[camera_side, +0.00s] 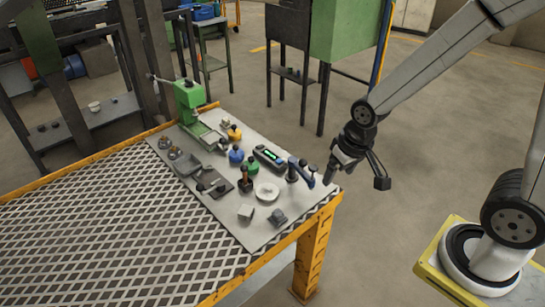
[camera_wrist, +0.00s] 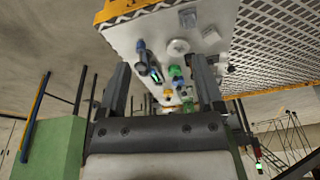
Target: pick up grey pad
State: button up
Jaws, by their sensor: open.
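A small pale grey block-like pad (camera_side: 245,212) lies near the front of the light grey work plate; in the wrist view it shows near the top (camera_wrist: 211,36). A darker grey piece (camera_side: 278,217) sits to its right, also at the top of the wrist view (camera_wrist: 188,18). I cannot tell for certain which is the grey pad. My gripper (camera_side: 332,176) is beyond the right edge of the plate, apart from both pieces. Its two fingers are spread and empty in the wrist view (camera_wrist: 162,64).
A white round dish (camera_side: 267,191), a blue clamp-like tool (camera_side: 302,172) and a dark device with a green display (camera_side: 269,157) stand near the pads. Several colored-topped bottles and a green press (camera_side: 188,98) are farther back. The mesh tabletop (camera_side: 110,230) is clear.

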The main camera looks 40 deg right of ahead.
jog(key=w+a+f+m+g, duration=0.1)
jog(key=w+a+f+m, duration=0.1)
jog(key=w+f+m, duration=0.45)
jog(key=m+g, duration=0.1)
jog(key=m, duration=0.9)
send_over(278, 212)
notch_tip(278, 212, down, 8)
jog(key=shift+f, duration=1.35)
jog(key=shift+f, duration=2.6)
grip_shut()
